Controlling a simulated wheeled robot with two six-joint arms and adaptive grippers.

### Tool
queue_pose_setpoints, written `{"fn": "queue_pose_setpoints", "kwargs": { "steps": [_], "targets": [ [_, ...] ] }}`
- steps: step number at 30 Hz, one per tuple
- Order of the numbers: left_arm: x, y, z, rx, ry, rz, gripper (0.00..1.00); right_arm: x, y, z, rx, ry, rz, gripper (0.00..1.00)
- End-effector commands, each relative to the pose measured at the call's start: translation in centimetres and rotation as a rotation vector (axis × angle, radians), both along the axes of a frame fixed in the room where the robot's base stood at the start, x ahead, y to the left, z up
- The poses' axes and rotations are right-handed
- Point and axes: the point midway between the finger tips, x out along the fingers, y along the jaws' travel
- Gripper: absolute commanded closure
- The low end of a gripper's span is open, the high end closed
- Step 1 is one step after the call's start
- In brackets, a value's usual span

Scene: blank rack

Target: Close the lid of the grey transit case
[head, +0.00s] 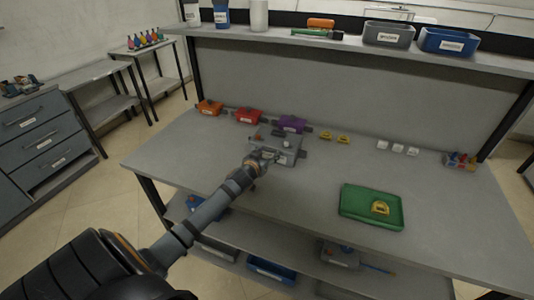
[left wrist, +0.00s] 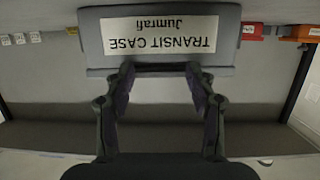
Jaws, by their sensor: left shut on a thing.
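The grey transit case (head: 290,151) stands on the workbench, left of its middle. In the left wrist view, which is upside down, a grey panel of the case's lid (left wrist: 90,42) fills the top middle, with a white label reading TRANSIT CASE. My left gripper (head: 264,157) is at the near left side of the case; in the left wrist view my left gripper (left wrist: 160,70) has its fingertips at the panel's edge, shut on the lid. The fingers and arm hide part of the case, and I cannot tell the lid's exact angle. My right gripper is not in view.
Orange (head: 209,107), red (head: 248,116) and purple (head: 292,124) cases stand along the back of the bench (head: 310,205). A green tray (head: 357,204) holding a yellow item is at the right. An upper shelf (head: 300,40) runs behind. The bench's middle is clear.

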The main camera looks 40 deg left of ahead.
Motion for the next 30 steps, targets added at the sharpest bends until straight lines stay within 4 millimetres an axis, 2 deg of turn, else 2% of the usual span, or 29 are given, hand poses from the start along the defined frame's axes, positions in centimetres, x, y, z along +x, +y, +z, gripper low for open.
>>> {"fn": "queue_pose_setpoints", "kwargs": {
  "steps": [1, 8, 9, 14, 24, 26, 30],
  "targets": [
    [-0.5, 0.2, -1.5, -0.009, 0.028, 0.009, 1.00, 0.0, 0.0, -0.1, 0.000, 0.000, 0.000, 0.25],
    [-0.5, 0.1, -1.5, -0.012, 0.028, 0.010, 1.00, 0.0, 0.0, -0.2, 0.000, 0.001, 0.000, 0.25],
    [-0.5, 0.1, -1.5, -0.012, 0.028, 0.010, 0.43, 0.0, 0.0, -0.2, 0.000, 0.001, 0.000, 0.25],
    [-0.4, 0.1, -1.2, -0.011, 0.022, 0.008, 0.21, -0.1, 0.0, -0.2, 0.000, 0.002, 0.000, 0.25],
    [-0.4, 0.1, -0.8, -0.005, 0.015, 0.005, 0.21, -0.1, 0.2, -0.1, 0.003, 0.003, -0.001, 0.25],
    [-0.9, 0.0, -0.7, -0.002, 0.016, 0.004, 0.21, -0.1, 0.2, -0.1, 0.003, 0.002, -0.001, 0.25],
    [-3.4, -0.7, 0.1, -0.001, 0.017, -0.001, 0.21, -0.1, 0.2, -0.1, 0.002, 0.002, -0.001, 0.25]
  ]
}}
